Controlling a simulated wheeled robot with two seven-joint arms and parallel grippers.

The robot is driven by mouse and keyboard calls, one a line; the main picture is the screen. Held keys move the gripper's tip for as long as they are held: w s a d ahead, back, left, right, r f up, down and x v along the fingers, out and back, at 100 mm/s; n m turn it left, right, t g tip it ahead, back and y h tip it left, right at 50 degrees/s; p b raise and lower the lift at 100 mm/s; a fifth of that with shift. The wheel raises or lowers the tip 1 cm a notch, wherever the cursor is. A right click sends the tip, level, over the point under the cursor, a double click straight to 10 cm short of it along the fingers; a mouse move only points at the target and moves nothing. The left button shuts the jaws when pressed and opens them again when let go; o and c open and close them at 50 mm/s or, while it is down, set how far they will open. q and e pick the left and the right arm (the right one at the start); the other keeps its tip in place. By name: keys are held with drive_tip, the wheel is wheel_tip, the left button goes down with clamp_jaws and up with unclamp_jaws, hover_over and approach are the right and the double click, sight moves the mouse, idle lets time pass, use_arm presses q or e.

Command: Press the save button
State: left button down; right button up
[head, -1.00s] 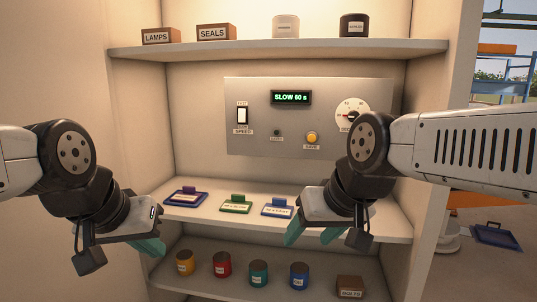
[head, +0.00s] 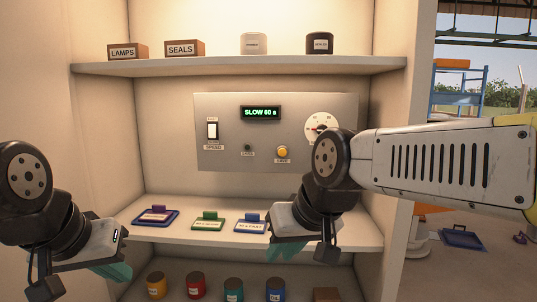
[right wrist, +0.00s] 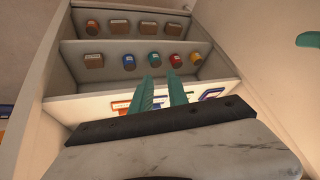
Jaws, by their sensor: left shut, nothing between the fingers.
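The save button (head: 282,151) is a round yellow button with a small label under it, on the grey control panel (head: 340,105). The display (head: 261,113) reads SLOW 60 s. My right gripper (head: 288,251) is below the panel, in front of the middle shelf, well apart from the button. Its teal fingers also show in the right wrist view (right wrist: 164,90), with a narrow empty gap between them. My left gripper (head: 115,272) is at the lower left, shut and empty. The button does not show in the right wrist view.
The panel also has a speed switch (head: 212,131), a small dark round lamp or button (head: 247,147) and a dial (head: 321,124) partly behind my right arm. Labelled trays, such as a green one (head: 207,224), lie on the middle shelf (head: 180,235). Several coloured jars stand below.

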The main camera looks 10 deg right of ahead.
clamp_jaws()
idle(1.4)
